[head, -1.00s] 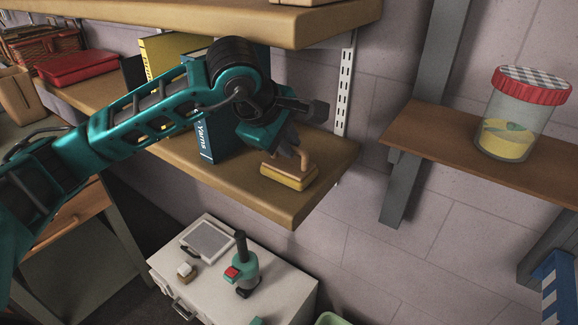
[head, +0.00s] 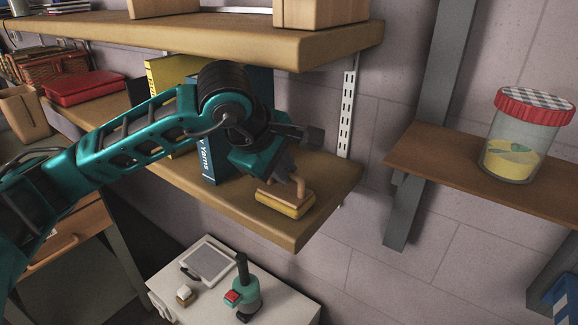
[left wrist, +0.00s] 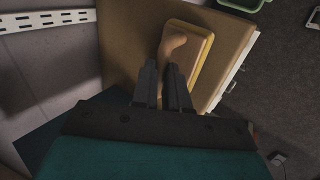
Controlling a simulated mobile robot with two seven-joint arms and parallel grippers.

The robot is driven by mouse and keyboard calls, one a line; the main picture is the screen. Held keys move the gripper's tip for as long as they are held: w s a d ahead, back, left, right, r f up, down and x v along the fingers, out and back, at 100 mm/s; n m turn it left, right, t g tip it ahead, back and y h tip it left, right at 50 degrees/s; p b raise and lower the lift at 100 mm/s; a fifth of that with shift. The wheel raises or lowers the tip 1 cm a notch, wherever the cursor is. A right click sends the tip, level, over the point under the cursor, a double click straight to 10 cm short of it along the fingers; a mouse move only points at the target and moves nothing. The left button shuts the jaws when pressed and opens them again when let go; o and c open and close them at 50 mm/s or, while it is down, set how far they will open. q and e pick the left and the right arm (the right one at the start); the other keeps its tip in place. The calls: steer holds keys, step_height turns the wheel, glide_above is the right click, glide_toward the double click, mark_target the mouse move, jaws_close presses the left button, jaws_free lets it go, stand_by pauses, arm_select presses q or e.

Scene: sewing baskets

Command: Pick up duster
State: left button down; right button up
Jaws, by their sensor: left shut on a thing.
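The duster (head: 284,204) is a yellow block with a tan top and a curved tan handle. It sits near the front corner of the wooden shelf (head: 270,230). In the left wrist view the duster (left wrist: 198,62) lies just beyond my fingers, its handle running toward them. My left gripper (head: 294,180) reaches down to the handle from above and is shut on it. In the left wrist view the left gripper's (left wrist: 165,85) two dark fingers are close together and hide the handle's near end. My right gripper is not in view.
Blue (head: 210,160) and yellow (head: 165,75) books stand behind my arm on the same shelf. An upper shelf (head: 330,50) overhangs it. A glass jar (head: 513,150) stands on a shelf at the right. A white cabinet (head: 285,302) with small items stands below.

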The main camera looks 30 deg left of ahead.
arm_select(q)
steer(key=s+a+b, duration=0.2)
steer(key=s+b, duration=1.1)
steer(key=s, duration=0.2)
steer(key=shift+s, duration=0.4)
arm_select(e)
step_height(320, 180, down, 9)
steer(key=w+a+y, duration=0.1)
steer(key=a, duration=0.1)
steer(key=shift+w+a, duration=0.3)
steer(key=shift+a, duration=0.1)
arm_select(q)
steer(key=c, duration=1.8)
jaws_free()
steer(key=shift+a, duration=0.1)
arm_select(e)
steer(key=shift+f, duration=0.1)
arm_select(q)
jaws_close()
